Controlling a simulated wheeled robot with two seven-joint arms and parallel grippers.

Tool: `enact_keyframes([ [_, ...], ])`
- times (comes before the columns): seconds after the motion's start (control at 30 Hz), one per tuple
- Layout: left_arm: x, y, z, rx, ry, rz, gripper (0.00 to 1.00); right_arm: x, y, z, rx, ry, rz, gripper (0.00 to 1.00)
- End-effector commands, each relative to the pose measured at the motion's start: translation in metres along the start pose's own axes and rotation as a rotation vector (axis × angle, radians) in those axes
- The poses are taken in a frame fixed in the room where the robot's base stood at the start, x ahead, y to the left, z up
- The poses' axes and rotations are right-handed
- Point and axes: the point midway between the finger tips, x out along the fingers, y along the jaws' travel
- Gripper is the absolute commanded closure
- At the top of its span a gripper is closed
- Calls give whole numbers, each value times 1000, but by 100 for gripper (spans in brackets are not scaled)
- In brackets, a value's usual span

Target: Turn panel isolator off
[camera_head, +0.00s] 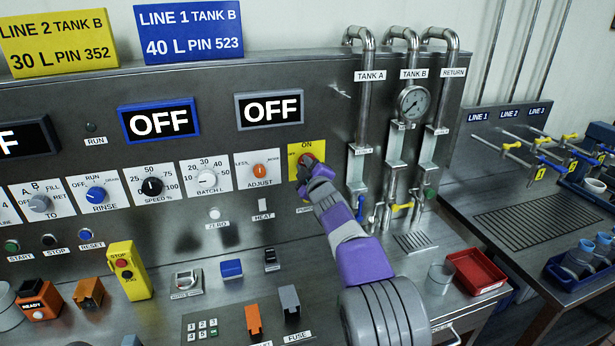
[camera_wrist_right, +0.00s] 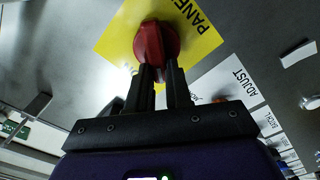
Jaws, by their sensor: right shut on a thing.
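The panel isolator is a red rotary knob (camera_head: 307,159) on a yellow plate (camera_head: 318,146) at the right of the steel panel. "ON" is printed at the plate's top. My right gripper (camera_head: 303,171) reaches up to the knob and hides part of it and the plate's lower half. In the right wrist view the red knob (camera_wrist_right: 156,42) sits at the fingertips (camera_wrist_right: 161,68), and the yellow plate (camera_wrist_right: 198,42) reads "PANEL", partly cut off. The gripper is shut on the knob. The knob's exact pointing is hard to tell. My left gripper is not in view.
An orange adjust knob (camera_head: 260,170) is just left of the isolator. Pipes with a gauge (camera_head: 413,103) and handles stand to its right. Small devices, a metal cup (camera_head: 440,278) and a red tray (camera_head: 477,271) stand on the bench. Two displays (camera_head: 271,109) read "OFF".

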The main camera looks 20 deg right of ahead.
Motion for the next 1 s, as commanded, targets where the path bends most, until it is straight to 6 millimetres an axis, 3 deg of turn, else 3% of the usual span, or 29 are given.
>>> enact_keyframes([
  [0.1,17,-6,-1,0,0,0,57,0,-5,3,-111,0,2,100],
  [0.4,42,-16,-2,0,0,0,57,0,-10,4,-376,-1,1,100],
  [1.0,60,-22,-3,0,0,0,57,0,-12,5,-630,-1,1,100],
])
